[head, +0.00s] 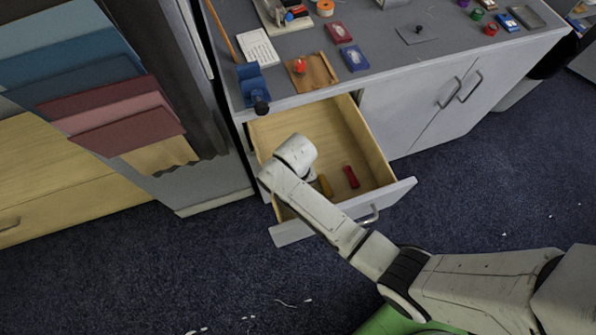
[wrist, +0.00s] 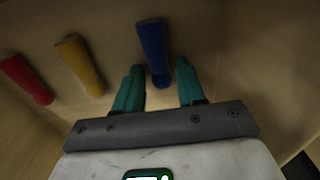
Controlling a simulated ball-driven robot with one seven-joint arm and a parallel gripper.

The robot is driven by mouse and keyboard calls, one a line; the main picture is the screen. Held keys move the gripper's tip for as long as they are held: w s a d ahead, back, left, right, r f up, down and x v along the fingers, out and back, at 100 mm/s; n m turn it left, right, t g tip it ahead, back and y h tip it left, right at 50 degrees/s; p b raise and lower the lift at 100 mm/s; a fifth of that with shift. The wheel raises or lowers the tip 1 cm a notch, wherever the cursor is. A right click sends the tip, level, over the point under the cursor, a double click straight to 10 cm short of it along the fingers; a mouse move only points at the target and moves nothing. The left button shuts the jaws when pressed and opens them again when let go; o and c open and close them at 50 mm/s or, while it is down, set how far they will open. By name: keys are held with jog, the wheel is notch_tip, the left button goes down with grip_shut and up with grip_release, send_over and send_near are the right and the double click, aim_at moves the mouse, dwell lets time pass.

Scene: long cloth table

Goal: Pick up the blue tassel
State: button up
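The blue tassel (wrist: 153,50) lies on the drawer floor in the wrist view. My gripper (wrist: 159,73) is open, its two teal fingers apart. The lower end of the blue tassel shows between the fingertips, and its upper part reaches past them. I cannot tell whether the fingers touch it. In the head view my arm reaches into the open drawer and hides the blue tassel and my gripper's fingers.
A yellow tassel (wrist: 80,65) and a red tassel (wrist: 26,80) lie to the left in the drawer. The drawer's front (head: 392,199) and side walls stand around my gripper. The cabinet top (head: 395,60) above holds several small items.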

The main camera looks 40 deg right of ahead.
grip_shut()
